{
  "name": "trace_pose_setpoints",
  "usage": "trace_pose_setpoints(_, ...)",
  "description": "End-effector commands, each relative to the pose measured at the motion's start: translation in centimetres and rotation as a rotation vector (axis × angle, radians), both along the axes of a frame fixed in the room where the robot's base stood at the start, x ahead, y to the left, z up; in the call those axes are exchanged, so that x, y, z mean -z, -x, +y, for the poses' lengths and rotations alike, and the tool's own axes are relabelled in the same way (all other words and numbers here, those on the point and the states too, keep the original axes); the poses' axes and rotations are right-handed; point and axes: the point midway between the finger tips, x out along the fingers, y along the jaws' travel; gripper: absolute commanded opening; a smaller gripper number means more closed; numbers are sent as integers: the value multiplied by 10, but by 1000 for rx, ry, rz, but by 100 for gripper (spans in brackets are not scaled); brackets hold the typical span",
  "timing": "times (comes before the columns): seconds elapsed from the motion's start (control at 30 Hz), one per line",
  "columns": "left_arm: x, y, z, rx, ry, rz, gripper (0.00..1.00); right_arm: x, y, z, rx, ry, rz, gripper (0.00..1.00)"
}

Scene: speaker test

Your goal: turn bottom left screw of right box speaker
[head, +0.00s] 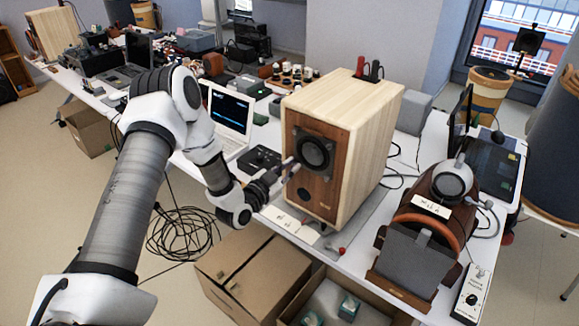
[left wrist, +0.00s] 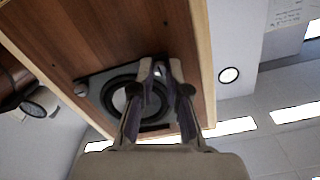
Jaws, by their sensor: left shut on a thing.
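The right box speaker (head: 345,110) stands on the white table, with pale wood sides and a brown front. Its round black driver (head: 315,152) sits in a dark square frame; in the left wrist view the driver (left wrist: 118,98) appears upside down. My left gripper (head: 288,165) is at the driver's lower left corner. In the left wrist view its fingertips (left wrist: 161,70) are shut on the bottom left screw, which they mostly hide. Another screw (left wrist: 81,90) shows at a frame corner. My right gripper is not in view.
A laptop (head: 229,118) and a black device (head: 260,159) lie left of the speaker. Cardboard boxes (head: 250,268) stand on the floor in front. Another box speaker (head: 55,32) is far left.

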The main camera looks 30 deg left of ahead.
Motion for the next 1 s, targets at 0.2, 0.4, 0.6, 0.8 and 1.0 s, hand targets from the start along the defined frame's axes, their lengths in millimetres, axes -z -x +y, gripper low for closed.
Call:
trace_pose_setpoints(0.2, -2, 0, -1, 1, -183, -17, 0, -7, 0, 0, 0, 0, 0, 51)
trace_pose_setpoints(0.4, -2, 0, -1, 1, -375, -34, 0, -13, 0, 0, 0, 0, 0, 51)
trace_pose_setpoints(0.6, -2, 0, -1, 2, -564, -49, 0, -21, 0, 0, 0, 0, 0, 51)
trace_pose_setpoints(0.8, -2, 0, -2, 2, -752, -64, 0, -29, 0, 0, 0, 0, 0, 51)
trace_pose_setpoints(1.0, -2, 0, -2, 1, -942, -80, 0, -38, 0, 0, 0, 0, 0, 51)
